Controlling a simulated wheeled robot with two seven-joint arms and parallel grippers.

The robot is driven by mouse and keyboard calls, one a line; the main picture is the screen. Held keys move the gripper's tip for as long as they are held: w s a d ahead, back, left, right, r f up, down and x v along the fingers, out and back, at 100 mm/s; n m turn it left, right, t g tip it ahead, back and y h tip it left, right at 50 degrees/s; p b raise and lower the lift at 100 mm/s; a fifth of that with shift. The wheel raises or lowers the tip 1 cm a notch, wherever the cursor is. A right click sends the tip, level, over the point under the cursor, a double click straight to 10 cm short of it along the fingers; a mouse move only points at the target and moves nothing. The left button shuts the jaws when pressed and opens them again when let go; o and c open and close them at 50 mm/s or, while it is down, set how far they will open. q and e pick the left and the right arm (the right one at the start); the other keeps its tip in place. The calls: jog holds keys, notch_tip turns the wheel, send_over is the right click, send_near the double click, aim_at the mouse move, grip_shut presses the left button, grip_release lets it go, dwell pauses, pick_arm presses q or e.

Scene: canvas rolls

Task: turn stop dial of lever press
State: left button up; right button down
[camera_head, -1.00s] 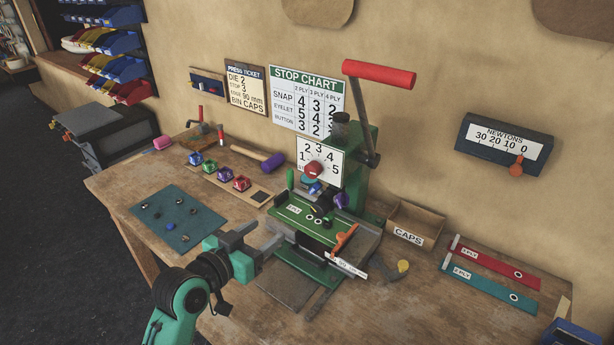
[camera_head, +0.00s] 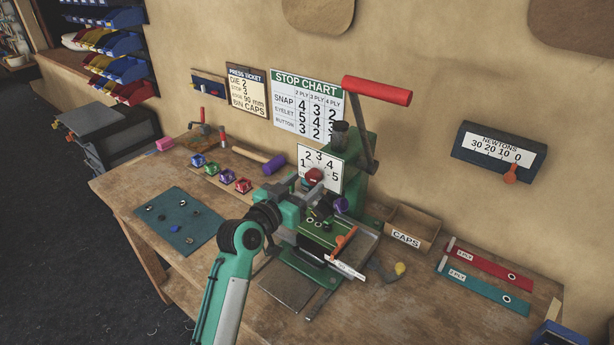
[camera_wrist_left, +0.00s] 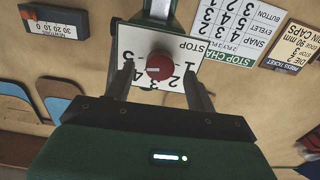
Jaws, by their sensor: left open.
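The stop dial (camera_head: 314,175) is a red knob on a white number plate (camera_head: 332,162) marked 1 to 5, on the green lever press (camera_head: 359,185). My left gripper (camera_head: 303,192) is open and close in front of the dial, covering part of the press. In the left wrist view the red dial (camera_wrist_left: 159,66) appears between my two open fingers (camera_wrist_left: 162,76), with a gap on each side. A pale mark shows on its face; I cannot tell which number it points to. The plate (camera_wrist_left: 145,45) appears upside down there. My right gripper is not in view.
The stop chart (camera_head: 306,104) and press ticket (camera_head: 246,91) hang on the wall behind. The press's red-handled lever (camera_head: 376,91) rises above the dial. A CAPS bin (camera_head: 412,229) stands right of the press. A teal mat (camera_head: 176,225) with small parts lies left.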

pick_arm(q)
jog(key=shift+x, duration=0.95)
jog(key=c, duration=1)
jog(key=shift+p, duration=0.3)
jog(key=n+p, duration=0.2)
jog(key=n, duration=0.2)
jog(key=shift+r, duration=0.1)
jog(key=shift+n+p, duration=0.6)
jog(key=shift+n, duration=1.3)
